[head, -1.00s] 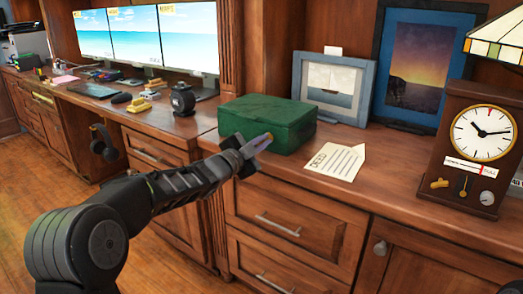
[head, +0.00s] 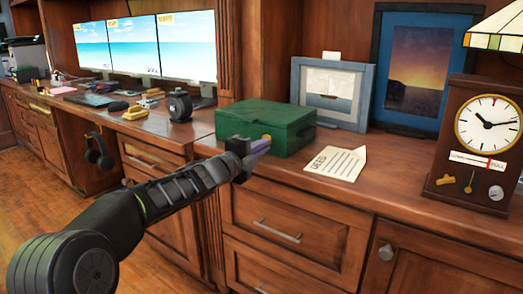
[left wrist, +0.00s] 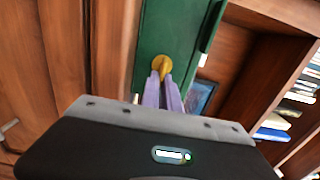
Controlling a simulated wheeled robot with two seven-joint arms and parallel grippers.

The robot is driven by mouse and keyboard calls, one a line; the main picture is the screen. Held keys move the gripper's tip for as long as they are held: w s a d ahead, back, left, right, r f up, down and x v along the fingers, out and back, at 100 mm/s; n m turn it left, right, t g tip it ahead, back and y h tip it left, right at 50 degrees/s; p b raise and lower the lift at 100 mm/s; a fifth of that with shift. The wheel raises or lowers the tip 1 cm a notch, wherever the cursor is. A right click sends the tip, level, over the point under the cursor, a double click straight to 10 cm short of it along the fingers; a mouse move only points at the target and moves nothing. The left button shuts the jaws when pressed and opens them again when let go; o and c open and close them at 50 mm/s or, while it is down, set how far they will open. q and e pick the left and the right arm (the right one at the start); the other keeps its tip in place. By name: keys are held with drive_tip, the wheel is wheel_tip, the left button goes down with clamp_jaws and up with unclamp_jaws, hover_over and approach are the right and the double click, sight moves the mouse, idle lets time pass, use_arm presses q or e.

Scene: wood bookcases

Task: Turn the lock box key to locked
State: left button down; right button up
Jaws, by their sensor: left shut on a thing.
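The green lock box (head: 285,124) stands closed on the wooden counter, and its green front also shows in the left wrist view (left wrist: 158,30). A brass-coloured key (left wrist: 162,64) is at the front of the box, and a small yellow bit of it shows in the head view (head: 266,138). My left gripper (head: 262,146) is at the box's front face. In the left wrist view its pale purple fingers (left wrist: 162,82) are shut on the key. The fingers hide part of the key, and I cannot tell the lock's state. My right gripper is not in view.
A paper marked DEED (head: 336,163) lies right of the box. Behind it stand a sailboat picture (head: 330,92) and a blue-framed picture (head: 419,70). A wooden clock (head: 478,140) is at the right.

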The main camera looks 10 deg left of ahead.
use_arm(q)
drive_tip(key=shift+a+f, duration=0.1)
idle(0.3)
drive_tip(key=c, duration=1.6)
unclamp_jaws()
drive_tip(key=shift+s, duration=0.1)
drive_tip(key=v, duration=0.7)
drive_tip(key=shift+s+p, duration=0.3)
drive_tip(key=shift+a, duration=0.1)
